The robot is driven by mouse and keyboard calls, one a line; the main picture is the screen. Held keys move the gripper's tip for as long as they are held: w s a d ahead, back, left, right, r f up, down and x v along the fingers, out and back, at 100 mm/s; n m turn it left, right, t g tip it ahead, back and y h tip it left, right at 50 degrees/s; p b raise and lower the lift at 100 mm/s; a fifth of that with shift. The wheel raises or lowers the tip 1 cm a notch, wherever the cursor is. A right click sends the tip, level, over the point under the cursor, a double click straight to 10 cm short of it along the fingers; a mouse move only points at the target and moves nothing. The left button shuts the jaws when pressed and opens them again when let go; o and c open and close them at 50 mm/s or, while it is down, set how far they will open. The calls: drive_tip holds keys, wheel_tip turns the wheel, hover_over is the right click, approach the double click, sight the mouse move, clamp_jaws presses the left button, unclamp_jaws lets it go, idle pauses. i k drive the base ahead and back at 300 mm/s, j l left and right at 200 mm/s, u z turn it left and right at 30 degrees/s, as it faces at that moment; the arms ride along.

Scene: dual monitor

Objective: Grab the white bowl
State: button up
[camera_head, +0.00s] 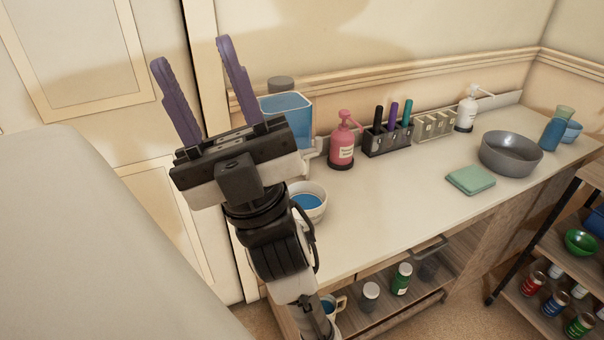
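A white bowl (314,212) with a blue inside stands on the left end of the pale counter, partly hidden behind my arm. My gripper (198,93) is raised at the upper left, its two purple fingers spread apart and pointing up. Nothing shows between the fingers. The gripper is above and to the left of the bowl in the picture and does not touch it.
On the counter (400,215) are a blue container (289,112), a pink pump bottle (342,142), a pen holder (388,139), a white pump bottle (467,110), a grey bowl (511,155) and a folded green cloth (470,180). The counter's front middle is clear.

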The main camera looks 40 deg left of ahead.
sight(312, 198)
drive_tip(key=u, duration=1.15)
drive_tip(key=j+z, duration=0.3)
drive_tip(key=j, duration=0.35)
drive_tip(key=j+z, duration=0.35)
drive_tip(key=j, duration=0.25)
drive_tip(key=k+j+z, duration=0.15)
drive_tip(key=j+z, duration=0.15)
drive_tip(key=j, duration=0.3)
drive_tip(key=j+z, duration=0.1)
drive_tip(key=j, duration=0.15)
drive_tip(key=i, duration=0.45)
